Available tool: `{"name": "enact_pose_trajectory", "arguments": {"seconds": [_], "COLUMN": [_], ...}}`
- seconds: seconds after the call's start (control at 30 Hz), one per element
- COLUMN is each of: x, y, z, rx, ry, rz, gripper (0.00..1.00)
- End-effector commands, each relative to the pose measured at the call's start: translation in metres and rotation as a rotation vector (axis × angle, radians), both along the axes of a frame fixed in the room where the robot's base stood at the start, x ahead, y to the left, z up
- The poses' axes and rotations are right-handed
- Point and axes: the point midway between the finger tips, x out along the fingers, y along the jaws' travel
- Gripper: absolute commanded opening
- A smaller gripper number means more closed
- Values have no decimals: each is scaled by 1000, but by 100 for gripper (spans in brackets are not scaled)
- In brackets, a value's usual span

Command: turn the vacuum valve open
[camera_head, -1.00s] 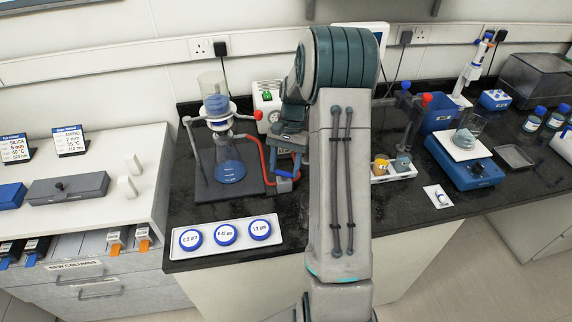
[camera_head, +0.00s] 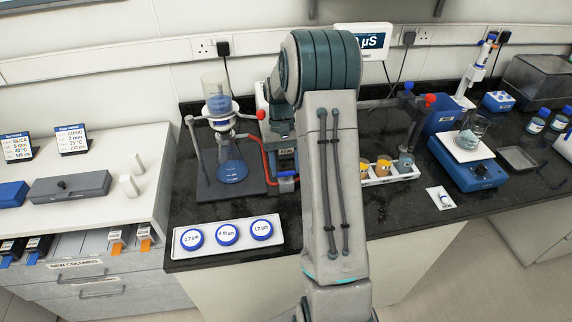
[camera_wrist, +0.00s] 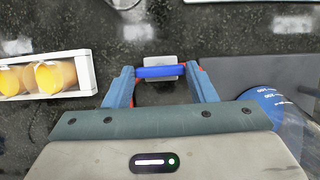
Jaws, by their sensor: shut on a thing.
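The vacuum valve is a small grey block with a blue handle (camera_head: 287,174), right of the filter flask (camera_head: 231,168) on the dark bench. The red hose (camera_head: 266,158) runs from the flask side to it. In the wrist view the blue handle (camera_wrist: 158,71) lies crosswise over the grey block (camera_wrist: 158,60). My gripper (camera_wrist: 160,76) is shut on the handle, with a fingertip at each end of it. In the head view my arm partly hides the gripper and the valve's right side.
A white tray of jars (camera_head: 392,178) stands right of my arm. A tray with blue filter discs (camera_head: 208,249) lies at the front left. The flask stand's dark base (camera_head: 214,184) is close left of the valve. Bare bench lies in front of the valve.

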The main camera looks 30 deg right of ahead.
Motion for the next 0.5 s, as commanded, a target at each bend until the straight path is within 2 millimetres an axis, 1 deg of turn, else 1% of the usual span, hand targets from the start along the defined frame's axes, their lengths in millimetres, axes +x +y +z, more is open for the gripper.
{"name": "enact_pose_trajectory", "arguments": {"seconds": [0.37,0.4,0.43,0.47,0.5], "x": [1,1,1,1,0], "y": [0,0,0,0,0], "z": [1,1,1,1,0], "rx": [-2,-2,0,0,0], "ry": [-3,-3,-2,-2,-2], "rz": [6,6,5,5,5], "gripper": [28,62,70,73,73]}}
